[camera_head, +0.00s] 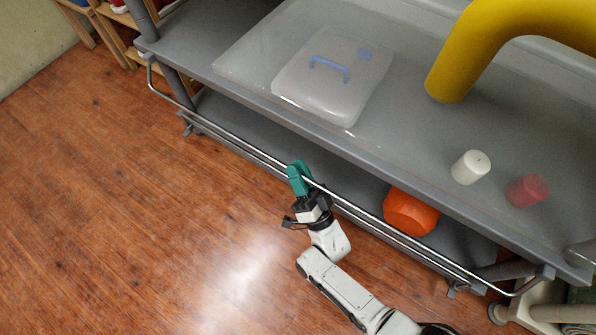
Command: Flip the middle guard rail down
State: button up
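The guard rail (222,133) is a thin shiny metal bar along the front of a grey shelf unit (185,45). It stands out in front of the top shelf's front edge, with bent ends at the far left and the lower right. My gripper (297,168), with teal fingers, is at the rail near the middle of its length. The fingers overlap the bar in this view. I cannot tell whether they are closed around it or only beside it.
On the top shelf are a clear box with a blue handle (328,68), a yellow pipe-like thing (462,60), a white cylinder (470,167) and a red cylinder (527,190). An orange object (411,211) sits lower, behind the rail. The wooden floor (120,220) at left is clear.

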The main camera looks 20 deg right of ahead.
jog(key=shift+o, duration=1.2)
jog(key=shift+s, duration=0.1)
jog(key=v, duration=1)
jog(key=shift+s+f, duration=0.2)
jog(key=shift+f, duration=0.1)
jog(key=shift+d, duration=0.15)
